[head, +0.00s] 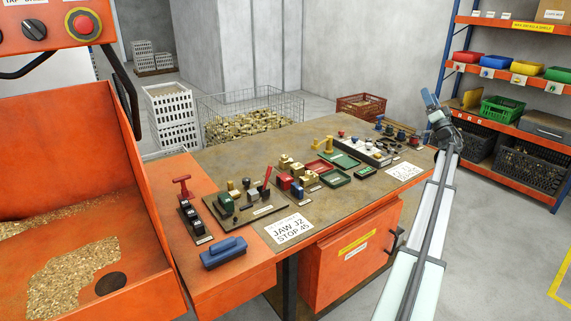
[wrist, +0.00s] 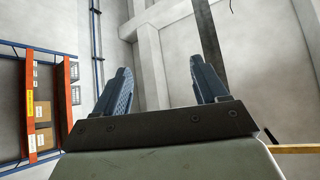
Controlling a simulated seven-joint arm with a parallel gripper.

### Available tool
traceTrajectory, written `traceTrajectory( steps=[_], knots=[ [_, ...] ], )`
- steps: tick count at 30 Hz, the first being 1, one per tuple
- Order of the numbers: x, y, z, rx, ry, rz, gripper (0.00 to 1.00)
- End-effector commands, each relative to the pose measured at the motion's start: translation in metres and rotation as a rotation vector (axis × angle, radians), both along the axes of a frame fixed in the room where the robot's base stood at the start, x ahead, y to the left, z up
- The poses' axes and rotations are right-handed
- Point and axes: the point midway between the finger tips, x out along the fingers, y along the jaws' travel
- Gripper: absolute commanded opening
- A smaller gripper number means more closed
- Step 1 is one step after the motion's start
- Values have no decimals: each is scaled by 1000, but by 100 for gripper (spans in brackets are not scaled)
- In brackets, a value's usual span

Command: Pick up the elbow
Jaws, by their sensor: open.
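Several small brass fittings (head: 297,170) sit in the middle of the workbench among red and blue blocks. A separate yellow-brass piece (head: 322,145) with upright parts stands just behind them. The fittings are too small in the head view for me to tell which is the elbow. My gripper (head: 430,99) is raised at the right of the head view, beyond the bench's right end and well apart from the fittings. In the wrist view its two blue fingers (wrist: 160,68) stand apart with nothing between them. No bench part shows in the wrist view.
The brown-topped workbench (head: 240,165) carries a red tray (head: 319,168), green trays (head: 340,160), a white rack (head: 362,150) and a blue block (head: 223,252) at the front left. An orange machine (head: 70,190) stands at left. Shelves (head: 520,80) stand at right.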

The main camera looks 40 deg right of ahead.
Motion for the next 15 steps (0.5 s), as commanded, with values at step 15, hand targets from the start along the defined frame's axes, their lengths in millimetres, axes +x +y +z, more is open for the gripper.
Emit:
traceTrajectory(
  steps=[15],
  knots=[
    [111, 13, 34, 188, 44, -128, 72]
  ],
)
